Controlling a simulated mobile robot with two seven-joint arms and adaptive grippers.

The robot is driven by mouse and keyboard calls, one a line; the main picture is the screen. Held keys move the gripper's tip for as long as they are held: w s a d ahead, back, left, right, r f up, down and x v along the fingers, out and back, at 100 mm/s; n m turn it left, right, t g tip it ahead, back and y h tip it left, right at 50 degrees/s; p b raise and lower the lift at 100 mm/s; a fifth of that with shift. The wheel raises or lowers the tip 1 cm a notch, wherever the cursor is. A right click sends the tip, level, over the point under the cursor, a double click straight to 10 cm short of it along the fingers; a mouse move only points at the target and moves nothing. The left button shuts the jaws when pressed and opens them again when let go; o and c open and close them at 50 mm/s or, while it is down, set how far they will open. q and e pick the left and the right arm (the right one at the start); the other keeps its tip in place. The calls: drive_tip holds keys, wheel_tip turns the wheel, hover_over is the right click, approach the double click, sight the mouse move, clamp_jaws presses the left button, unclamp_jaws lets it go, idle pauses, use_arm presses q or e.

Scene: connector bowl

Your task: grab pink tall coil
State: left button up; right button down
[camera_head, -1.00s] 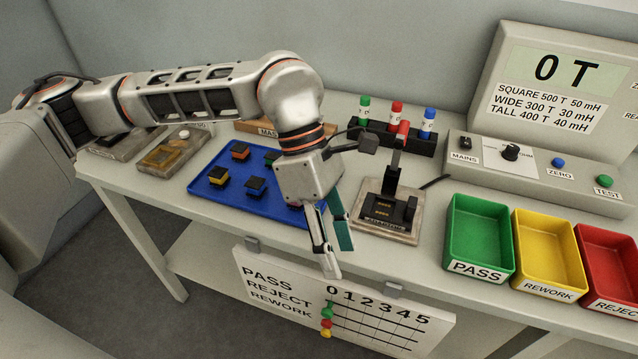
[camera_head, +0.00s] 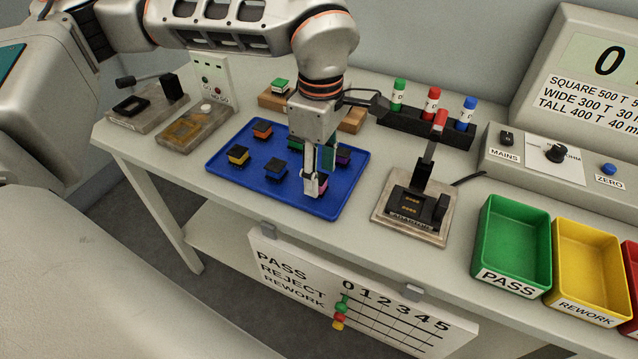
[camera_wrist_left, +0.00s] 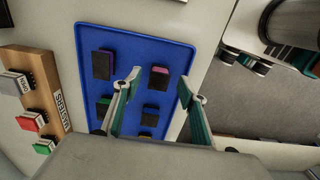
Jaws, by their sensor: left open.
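The pink coil (camera_head: 322,186) has a dark top and stands near the front right corner of the blue tray (camera_head: 225,172). In the head view it is partly hidden by my left gripper (camera_head: 318,181), which points down over it. The gripper is open. In the left wrist view the pink coil (camera_wrist_left: 159,78) shows between the two fingertips, with no visible contact. How far the fingertips are above it is hard to tell. My right gripper is out of view.
The adaptor fixture (camera_head: 412,208) stands right of the tray, and a green PASS bin (camera_head: 512,275) is farther right. A wooden masters block lies behind.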

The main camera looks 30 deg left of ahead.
sight(320, 178)
use_arm(q)
wheel_tip(320, 178, down, 3)
drive_tip(key=shift+r, duration=0.1)
clamp_jaws()
